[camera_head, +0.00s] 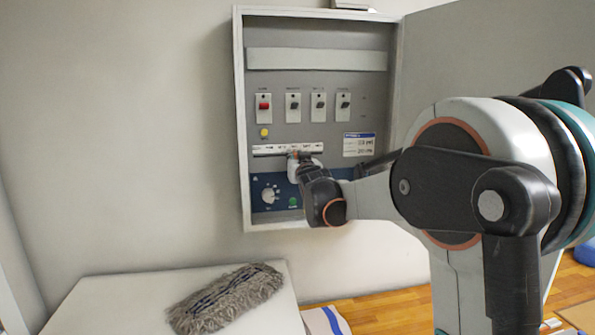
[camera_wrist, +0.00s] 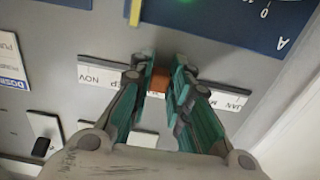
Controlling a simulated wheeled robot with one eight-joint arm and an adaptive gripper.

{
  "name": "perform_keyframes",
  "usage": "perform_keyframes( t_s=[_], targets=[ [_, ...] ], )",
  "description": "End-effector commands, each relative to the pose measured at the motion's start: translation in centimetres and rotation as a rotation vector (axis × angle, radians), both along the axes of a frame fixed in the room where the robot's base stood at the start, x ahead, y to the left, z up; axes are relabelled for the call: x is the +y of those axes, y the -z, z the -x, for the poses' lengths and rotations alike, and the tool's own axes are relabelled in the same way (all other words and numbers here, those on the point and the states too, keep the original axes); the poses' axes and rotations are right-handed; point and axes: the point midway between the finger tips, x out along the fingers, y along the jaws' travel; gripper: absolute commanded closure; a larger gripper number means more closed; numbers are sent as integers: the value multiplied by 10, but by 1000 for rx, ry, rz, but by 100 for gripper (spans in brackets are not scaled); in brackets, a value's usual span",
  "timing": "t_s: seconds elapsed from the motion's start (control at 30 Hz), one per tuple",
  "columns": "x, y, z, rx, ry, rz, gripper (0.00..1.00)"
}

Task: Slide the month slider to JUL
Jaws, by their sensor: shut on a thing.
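The month strip (camera_head: 268,151) is a white labelled bar low in an open grey wall cabinet. It also shows in the wrist view (camera_wrist: 95,77), turned over, with NOV legible left of my fingers and JAN at the right end. The slider (camera_wrist: 159,82) is a small orange block on the strip. My gripper (camera_wrist: 165,80) is shut on it, with a teal-padded finger on each side. In the head view my gripper (camera_head: 303,157) reaches the strip right of its middle. My fingers hide most labels near the slider, so the exact month cannot be told.
Above the strip are a red switch (camera_head: 264,106), several black switches and a yellow button (camera_head: 264,132). Below is a blue panel with a dial (camera_head: 269,195) and green light (camera_head: 293,202). The cabinet door (camera_head: 480,60) stands open at right. A grey mop head (camera_head: 226,298) lies below.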

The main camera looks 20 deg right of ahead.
Motion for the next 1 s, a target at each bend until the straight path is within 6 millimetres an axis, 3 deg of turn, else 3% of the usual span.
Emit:
perform_keyframes(
  t_s=[0.37, 0.4, 0.5, 0.87, 1.0],
  targets=[
    [0, -1, 0, 0, 0, 0, 100],
    [0, -1, 0, 0, 0, 0, 78],
    [0, -1, 0, 0, 0, 0, 62],
    [1, -1, 2, -1, -1, 0, 62],
    [3, -2, 14, 0, 0, 0, 62]
  ],
)
